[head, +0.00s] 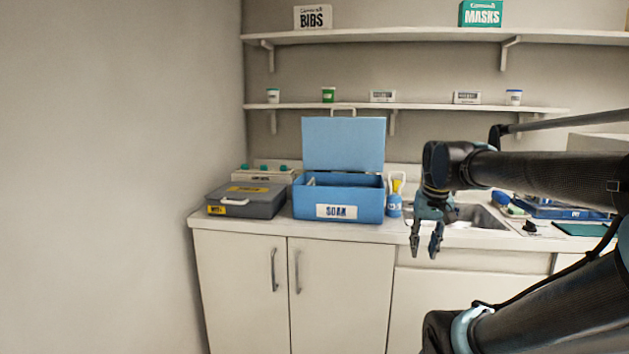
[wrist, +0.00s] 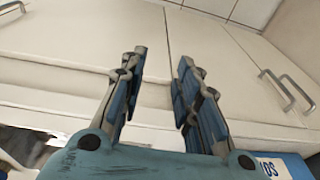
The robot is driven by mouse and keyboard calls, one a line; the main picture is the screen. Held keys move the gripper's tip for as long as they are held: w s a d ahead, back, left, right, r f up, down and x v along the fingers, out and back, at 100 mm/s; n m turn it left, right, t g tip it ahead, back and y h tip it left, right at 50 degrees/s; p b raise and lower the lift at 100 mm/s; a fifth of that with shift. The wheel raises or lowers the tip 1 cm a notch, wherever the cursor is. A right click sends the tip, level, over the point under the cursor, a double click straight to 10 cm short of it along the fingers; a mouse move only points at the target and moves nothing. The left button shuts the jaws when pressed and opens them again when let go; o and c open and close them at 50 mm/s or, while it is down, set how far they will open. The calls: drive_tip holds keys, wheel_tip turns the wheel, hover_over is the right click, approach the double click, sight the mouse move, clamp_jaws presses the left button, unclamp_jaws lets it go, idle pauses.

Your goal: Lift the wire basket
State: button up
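I cannot make out a wire basket for certain in either view. A blue box (head: 313,207) labelled SOAK stands on the counter with its lid (head: 343,144) raised. Something pale shows just inside its left rim, too small to tell; the rest of the inside is hidden by the front wall. My gripper (head: 424,247) hangs fingers down in front of the counter edge, to the right of the box and apart from it. In the wrist view my gripper (wrist: 160,85) has its fingers spread with nothing between them.
A grey case (head: 250,205) sits left of the blue box. A blue and yellow bottle (head: 395,203) stands close to its right side. A sink (head: 475,214) lies behind my gripper. Shelves (head: 420,106) run above the counter. Cabinet doors (head: 340,290) are below.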

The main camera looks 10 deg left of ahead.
drive_tip(key=w+a+r, duration=0.6)
drive_tip(key=w+r, duration=0.3)
drive_tip(key=r, duration=0.2)
wheel_tip(320, 180, up, 17)
drive_tip(key=g+y, duration=0.2)
hover_over(311, 181)
drive_tip(key=d, duration=0.4)
drive_tip(key=x, duration=1.7)
drive_tip(key=shift+w+d, duration=0.1)
drive_tip(key=shift+w, duration=0.15)
clamp_jaws()
drive_tip(key=shift+r, duration=0.1)
